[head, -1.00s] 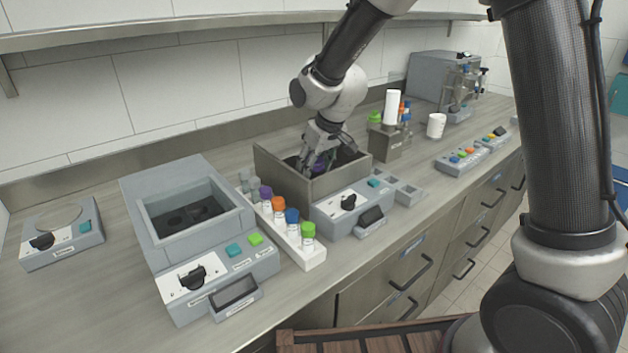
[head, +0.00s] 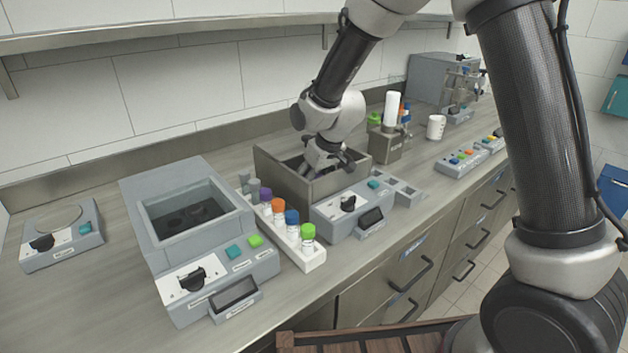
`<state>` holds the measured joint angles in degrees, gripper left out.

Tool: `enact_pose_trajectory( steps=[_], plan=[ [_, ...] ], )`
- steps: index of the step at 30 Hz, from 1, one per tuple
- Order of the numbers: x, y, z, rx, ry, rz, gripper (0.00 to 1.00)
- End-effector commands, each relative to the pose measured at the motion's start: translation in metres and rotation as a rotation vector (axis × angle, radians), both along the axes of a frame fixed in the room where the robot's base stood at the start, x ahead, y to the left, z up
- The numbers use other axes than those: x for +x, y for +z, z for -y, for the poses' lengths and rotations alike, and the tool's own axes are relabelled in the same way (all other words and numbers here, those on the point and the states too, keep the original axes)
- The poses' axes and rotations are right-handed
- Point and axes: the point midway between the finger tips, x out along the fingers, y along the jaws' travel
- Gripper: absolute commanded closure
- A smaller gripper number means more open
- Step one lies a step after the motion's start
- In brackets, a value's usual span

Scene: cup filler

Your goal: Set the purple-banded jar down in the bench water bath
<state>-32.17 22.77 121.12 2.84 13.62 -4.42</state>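My gripper (head: 325,166) points down into an open, high-walled grey bath (head: 320,190) with a dial and a small screen on its front, at the middle of the bench. I take this for the bench water bath; its label is too small to read. The fingertips are partly hidden behind the front wall, so I cannot tell whether they are open or shut. The purple-banded jar is out of sight now, apparently down inside behind the wall.
A white rack (head: 301,250) of vials with coloured caps stands close to the left of the bath. A larger grey device (head: 195,235) with a dark well is further left. A burner-like stand (head: 385,142) and a white mug (head: 436,127) are to the right.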

Motion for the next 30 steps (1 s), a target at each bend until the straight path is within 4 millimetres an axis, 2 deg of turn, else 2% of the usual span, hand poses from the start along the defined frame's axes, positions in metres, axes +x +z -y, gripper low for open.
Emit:
enact_pose_trajectory(
  steps=[5, 8, 18, 21, 25, 30],
  plan=[
    [0.0, 0.003, 0.0, 0.001, 0.0, 0.002, 0.33],
    [-0.003, 0.013, 0.002, 0.001, 0.0, 0.002, 0.33],
    [-0.026, 0.082, 0.018, 0.002, 0.0, 0.005, 0.33],
    [-0.032, 0.097, 0.021, 0.002, 0.0, 0.003, 0.33],
    [-0.036, 0.11, 0.025, 0.001, 0.0, 0.002, 0.33],
    [-0.038, 0.114, 0.026, 0.0, 0.0, 0.0, 0.33]
  ],
)
